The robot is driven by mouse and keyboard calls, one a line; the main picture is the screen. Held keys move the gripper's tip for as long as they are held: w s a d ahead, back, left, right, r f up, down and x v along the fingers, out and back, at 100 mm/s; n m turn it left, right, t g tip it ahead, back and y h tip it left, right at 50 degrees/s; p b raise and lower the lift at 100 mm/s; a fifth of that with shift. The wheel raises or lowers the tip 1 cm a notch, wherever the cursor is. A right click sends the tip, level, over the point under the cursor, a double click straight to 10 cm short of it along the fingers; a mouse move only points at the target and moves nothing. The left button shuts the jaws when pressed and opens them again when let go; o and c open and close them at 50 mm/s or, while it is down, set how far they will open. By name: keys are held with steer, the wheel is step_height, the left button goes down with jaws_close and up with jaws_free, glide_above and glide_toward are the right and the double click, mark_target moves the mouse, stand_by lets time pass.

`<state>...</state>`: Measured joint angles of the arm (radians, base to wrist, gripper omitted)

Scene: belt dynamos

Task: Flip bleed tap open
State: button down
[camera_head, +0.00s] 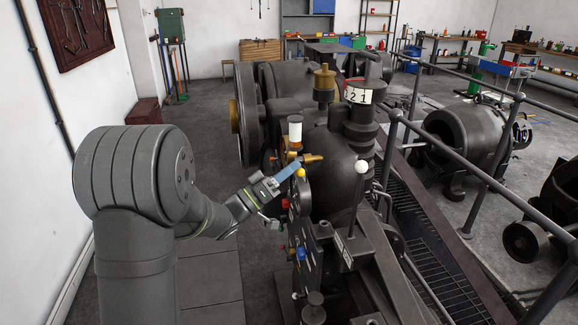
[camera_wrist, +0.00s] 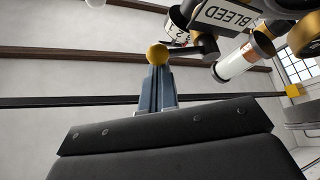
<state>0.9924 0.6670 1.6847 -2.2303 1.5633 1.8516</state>
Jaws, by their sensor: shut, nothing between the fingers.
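The bleed tap shows in the wrist view as a dark lever (camera_wrist: 188,50) with a yellow ball knob (camera_wrist: 157,54) at its end. A white plate reading BLEED (camera_wrist: 229,15) is beside it at the upper right. In the head view the yellow knob (camera_head: 300,173) is at the machine's left side, just below a brass fitting (camera_head: 312,158). My gripper (camera_head: 294,167) is shut and empty, its blue-grey fingers reaching right to the knob. In the wrist view my fingertips (camera_wrist: 158,72) overlap the knob's lower edge. I cannot tell whether they touch.
A white-and-brass cylinder (camera_head: 295,130) stands just above my fingers. Red and blue knobs line the panel (camera_head: 305,245) below. A white-ball lever (camera_head: 361,167) rises to the right. The floor left of the machine is open.

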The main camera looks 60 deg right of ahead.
steer(key=shift+f, duration=0.2)
stand_by(0.6)
steer(key=w+a+f, duration=0.1)
steer(key=w+a, duration=0.5)
steer(key=a, duration=0.1)
steer(key=shift+w, duration=0.25)
steer(key=shift+d, duration=0.1)
stand_by(0.5)
steer(key=s+d+r+n+t+y, duration=0.1)
steer(key=d+r+n+t+y, duration=0.2)
steer(key=d+r+n+t, duration=0.3)
steer(key=shift+s+d+r+n, duration=0.2)
steer(key=shift+s+d+n, duration=0.15)
steer(key=shift+d+n, duration=3.1)
